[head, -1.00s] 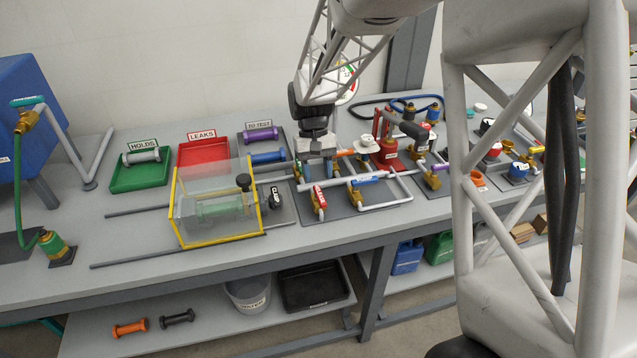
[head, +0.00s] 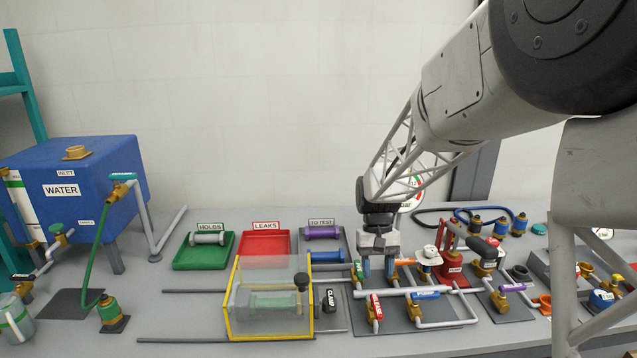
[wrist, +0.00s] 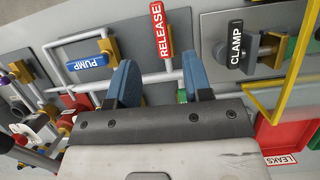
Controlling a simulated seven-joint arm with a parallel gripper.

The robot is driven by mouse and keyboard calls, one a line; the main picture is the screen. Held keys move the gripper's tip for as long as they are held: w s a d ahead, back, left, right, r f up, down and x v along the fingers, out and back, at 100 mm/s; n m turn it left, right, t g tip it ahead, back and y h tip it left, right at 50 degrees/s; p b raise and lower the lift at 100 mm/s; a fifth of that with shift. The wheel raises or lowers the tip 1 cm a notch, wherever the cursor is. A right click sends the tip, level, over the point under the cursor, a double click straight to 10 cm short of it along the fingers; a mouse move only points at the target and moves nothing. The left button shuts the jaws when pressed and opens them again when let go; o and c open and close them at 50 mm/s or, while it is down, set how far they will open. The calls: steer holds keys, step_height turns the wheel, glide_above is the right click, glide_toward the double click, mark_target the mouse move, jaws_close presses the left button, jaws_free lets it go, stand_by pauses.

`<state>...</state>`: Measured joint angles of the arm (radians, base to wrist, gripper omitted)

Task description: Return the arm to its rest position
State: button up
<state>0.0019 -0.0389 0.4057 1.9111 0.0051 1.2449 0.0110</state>
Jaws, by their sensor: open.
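My gripper (head: 377,270) points down over the pipework on the bench, just right of the yellow-framed clear box. In the wrist view its two blue fingers (wrist: 163,88) stand apart with nothing between them. A pipe and the red RELEASE handle (wrist: 161,30) show beyond the fingers. The red handle also shows in the head view (head: 376,307), just below the fingertips. I cannot tell exactly how high the fingertips are above the pipes.
The clear box (head: 240,315) holds a greenish cylinder. Behind it are the green HOLDS tray (head: 185,262), red LEAKS tray (head: 284,238) and grey TO TEST tray (head: 345,243). A red hand pump (head: 448,270) and valves stand at right. The blue WATER tank (head: 100,165) is at left.

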steer(key=s+r+t, duration=0.2)
steer(key=s+r, duration=0.1)
steer(key=s, duration=0.7)
steer(key=s+r+t, duration=0.2)
steer(key=s+r, duration=0.2)
steer(key=s, duration=0.6)
steer(key=s+r+t, duration=0.3)
steer(key=s+r, duration=0.1)
steer(key=s, duration=0.6)
steer(key=shift+d, duration=0.2)
